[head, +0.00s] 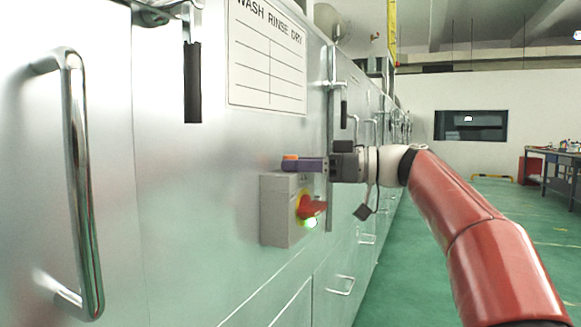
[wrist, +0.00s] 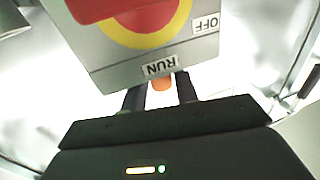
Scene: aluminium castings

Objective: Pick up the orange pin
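The orange pin (head: 290,157) is a small orange piece at the top of the grey switch box in the head view. It also shows in the wrist view (wrist: 162,85), beside the box edge with the RUN label. My gripper (head: 287,164) reaches in from the right, level with the top of the box. In the wrist view its two dark fingers (wrist: 163,82) stand apart on either side of the pin. A narrow bright gap seems to show between pin and fingers. The lower part of the pin is hidden by the fingers in the head view.
A chrome handle (head: 82,185) stands out at the left.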

